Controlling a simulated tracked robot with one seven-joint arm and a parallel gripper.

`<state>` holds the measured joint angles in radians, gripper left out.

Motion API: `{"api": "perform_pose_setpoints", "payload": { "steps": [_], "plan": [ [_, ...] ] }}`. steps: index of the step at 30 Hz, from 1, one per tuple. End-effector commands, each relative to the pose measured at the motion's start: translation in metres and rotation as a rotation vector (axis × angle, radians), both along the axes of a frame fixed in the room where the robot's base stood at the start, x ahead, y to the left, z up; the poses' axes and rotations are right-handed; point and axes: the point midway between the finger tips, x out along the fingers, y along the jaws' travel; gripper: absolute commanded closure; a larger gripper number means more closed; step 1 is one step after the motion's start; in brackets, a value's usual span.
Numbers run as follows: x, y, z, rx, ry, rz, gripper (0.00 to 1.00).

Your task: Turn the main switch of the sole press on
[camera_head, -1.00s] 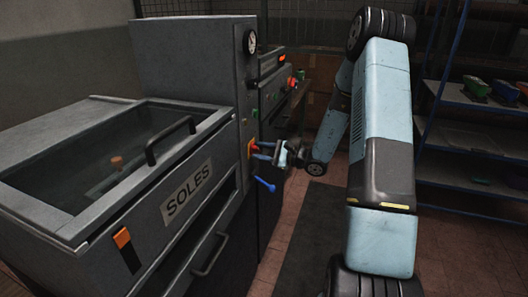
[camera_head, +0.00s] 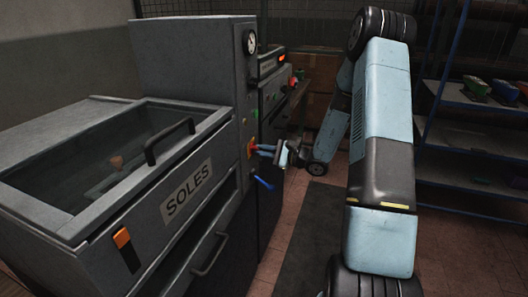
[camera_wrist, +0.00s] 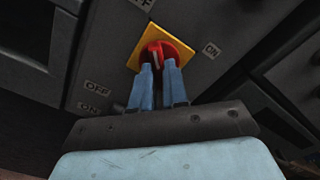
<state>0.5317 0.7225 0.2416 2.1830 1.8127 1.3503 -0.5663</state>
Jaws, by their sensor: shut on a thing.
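The sole press (camera_head: 190,188) stands at the left in the head view, with a grey body and a "SOLES" label. Its main switch is a red knob on a yellow plate (camera_head: 251,148) on the side panel. In the wrist view the red knob (camera_wrist: 158,52) sits on the yellow plate (camera_wrist: 138,55), between "OFF" and "ON" labels. My gripper (camera_wrist: 160,70) is shut on the red knob, with one blue finger on each side. It also shows in the head view (camera_head: 262,150), reaching the panel from the right. The fingertips partly hide the knob.
A blue lever (camera_head: 264,183) sticks out below the switch. A second machine (camera_head: 272,85) stands behind the press. A shelf rack (camera_head: 470,130) with bins is at the right. Dark matting (camera_head: 308,235) covers clear floor in the middle.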

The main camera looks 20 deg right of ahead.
Motion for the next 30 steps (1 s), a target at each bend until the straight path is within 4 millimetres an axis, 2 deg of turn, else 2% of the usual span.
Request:
{"api": "perform_pose_setpoints", "payload": {
  "steps": [11, 30],
  "plan": [
    [-0.0007, 0.0067, 0.0003, 0.126, 0.168, 0.010, 1.00],
    [-0.0018, 0.0090, 0.0008, 0.481, 0.657, 0.013, 1.00]
  ]
}}
